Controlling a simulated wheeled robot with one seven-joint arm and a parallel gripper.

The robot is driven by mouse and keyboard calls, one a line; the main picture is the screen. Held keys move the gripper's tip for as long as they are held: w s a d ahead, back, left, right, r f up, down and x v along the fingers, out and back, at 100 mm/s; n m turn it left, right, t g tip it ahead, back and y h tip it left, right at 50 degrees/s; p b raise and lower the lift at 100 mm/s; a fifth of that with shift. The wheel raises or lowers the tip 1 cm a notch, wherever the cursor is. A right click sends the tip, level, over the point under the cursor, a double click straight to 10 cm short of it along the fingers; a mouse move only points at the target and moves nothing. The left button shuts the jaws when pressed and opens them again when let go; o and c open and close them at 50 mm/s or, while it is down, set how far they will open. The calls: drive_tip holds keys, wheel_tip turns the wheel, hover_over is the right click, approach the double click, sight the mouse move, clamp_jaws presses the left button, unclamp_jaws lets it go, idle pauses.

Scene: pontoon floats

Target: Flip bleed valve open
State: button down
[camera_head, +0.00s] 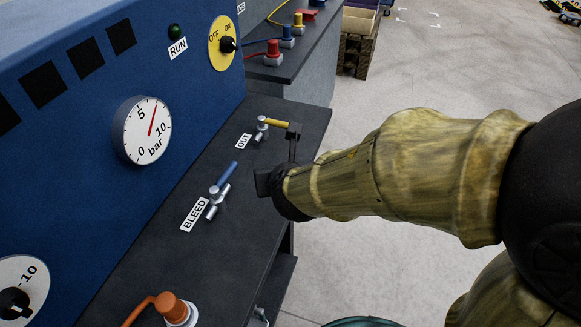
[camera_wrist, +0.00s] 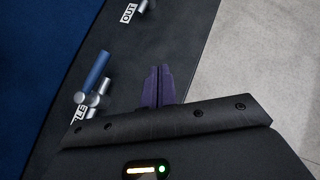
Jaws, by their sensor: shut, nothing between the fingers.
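The bleed valve (camera_head: 218,197) stands on the dark bench top beside the BLEED label (camera_head: 194,214). Its silver body and blue lever (camera_head: 227,173) are in clear view, and the lever points to the upper right, roughly along the body's line. In the wrist view the blue lever (camera_wrist: 96,71) lies left of my fingers, with the silver body (camera_wrist: 92,103) below it. My gripper (camera_head: 263,183) is to the right of the valve, apart from it. In the wrist view my gripper's fingers (camera_wrist: 158,78) are together and empty. How high they are above the bench is hard to tell.
The OUT valve (camera_head: 261,128) with a yellow lever (camera_head: 273,122) stands farther back, partly behind a dark part of my wrist. A blue panel (camera_head: 75,150) with a gauge (camera_head: 142,131) rises on the left. An orange fitting (camera_head: 173,307) is at the front. Open floor lies right.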

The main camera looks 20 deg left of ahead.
drive_tip(key=shift+d+r, duration=0.9)
drive_tip(key=shift+d, duration=0.25)
drive_tip(key=shift+s, duration=0.2)
